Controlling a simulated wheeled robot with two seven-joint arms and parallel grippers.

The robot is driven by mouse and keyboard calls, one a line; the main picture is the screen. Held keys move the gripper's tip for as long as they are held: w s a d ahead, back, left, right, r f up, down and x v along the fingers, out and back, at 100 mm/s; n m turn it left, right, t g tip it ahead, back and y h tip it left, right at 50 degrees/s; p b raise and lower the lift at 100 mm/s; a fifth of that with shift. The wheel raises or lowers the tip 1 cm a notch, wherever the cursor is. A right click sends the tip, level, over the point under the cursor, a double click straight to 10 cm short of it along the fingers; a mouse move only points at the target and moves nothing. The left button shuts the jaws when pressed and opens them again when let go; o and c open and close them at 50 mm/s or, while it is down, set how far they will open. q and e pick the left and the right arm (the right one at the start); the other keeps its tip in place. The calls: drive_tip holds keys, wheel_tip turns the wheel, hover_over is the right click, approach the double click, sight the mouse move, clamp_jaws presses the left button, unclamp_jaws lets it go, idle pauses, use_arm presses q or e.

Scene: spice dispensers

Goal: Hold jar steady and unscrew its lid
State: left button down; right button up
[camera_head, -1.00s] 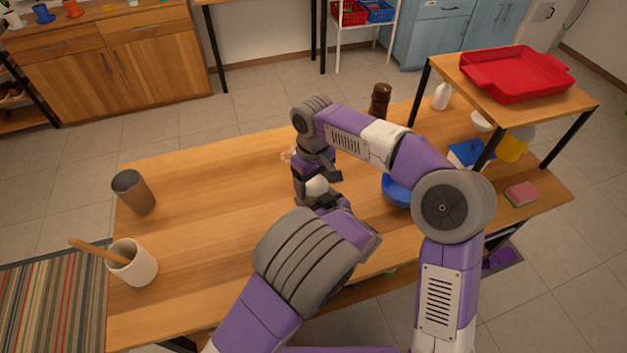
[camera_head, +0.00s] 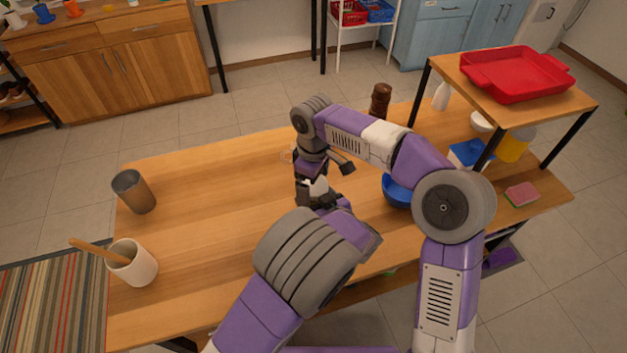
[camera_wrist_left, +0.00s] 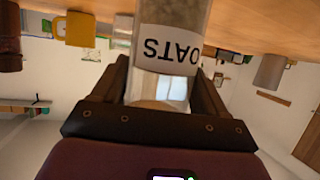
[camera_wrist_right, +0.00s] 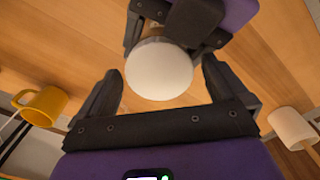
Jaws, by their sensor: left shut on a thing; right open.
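The clear jar (camera_wrist_left: 168,50), with a white label reading OATS, shows in the left wrist view. My left gripper (camera_wrist_left: 160,82) is shut around its side and holds it. The round white lid (camera_wrist_right: 158,72) faces the right wrist camera and hides most of the jar there. My right gripper (camera_wrist_right: 162,64) is open, with one finger on each side of the lid and gaps visible. In the head view, my right gripper (camera_head: 325,168) is over the lid (camera_head: 318,188), above my left gripper (camera_head: 316,201). The jar body is mostly hidden there by my arms.
A blue bowl (camera_head: 394,190) and a dark brown mill (camera_head: 380,101) are right of the grippers. A raised shelf (camera_head: 448,68) holds a red tray. The table's left middle is clear.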

drive_tip(key=shift+r, duration=2.25)
drive_tip(key=shift+c, duration=0.3)
drive_tip(key=m, duration=0.2)
drive_tip(key=r+m, duration=0.1)
drive_tip(key=m, duration=0.2)
drive_tip(key=shift+r+m, duration=0.25)
drive_tip(key=shift+m, duration=0.15)
drive_tip(key=m, duration=0.1)
drive_tip(key=r+m, duration=0.1)
drive_tip(key=m, duration=0.1)
drive_tip(key=shift+m, duration=0.3)
drive_tip(key=m, duration=0.2)
drive_tip(key=r+m, duration=0.1)
drive_tip(key=shift+m, duration=0.4)
drive_tip(key=shift+f, duration=4.05)
